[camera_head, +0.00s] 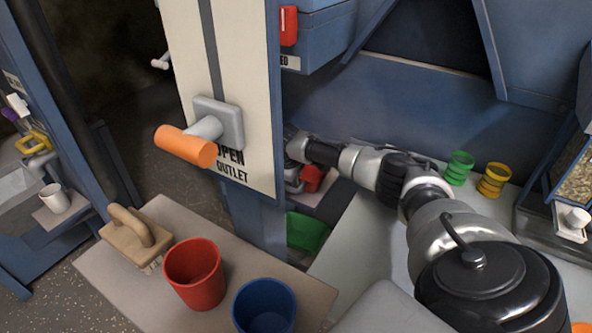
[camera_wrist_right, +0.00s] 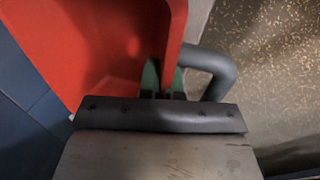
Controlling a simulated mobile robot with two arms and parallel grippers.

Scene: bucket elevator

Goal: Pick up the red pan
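The red pan (camera_wrist_right: 100,45) fills the upper left of the right wrist view. Its grey looped handle (camera_wrist_right: 218,70) sticks out to the right. In the head view a small part of the red pan (camera_head: 313,178) shows low behind the white outlet panel. My right gripper (camera_wrist_right: 164,82) has its greenish fingertips close together, one on each side of the pan's wall beside the handle. They look shut on the wall; exact contact is hard to see. In the head view my right arm reaches behind the panel, and its gripper is mostly hidden. My left gripper is not in view.
The white panel with an orange-handled lever (camera_head: 187,146) stands left of my right arm. A table holds a brush (camera_head: 136,232), a red cup (camera_head: 195,274) and a blue cup (camera_head: 264,308). Green (camera_head: 458,168) and yellow (camera_head: 493,180) cups stand beyond the arm.

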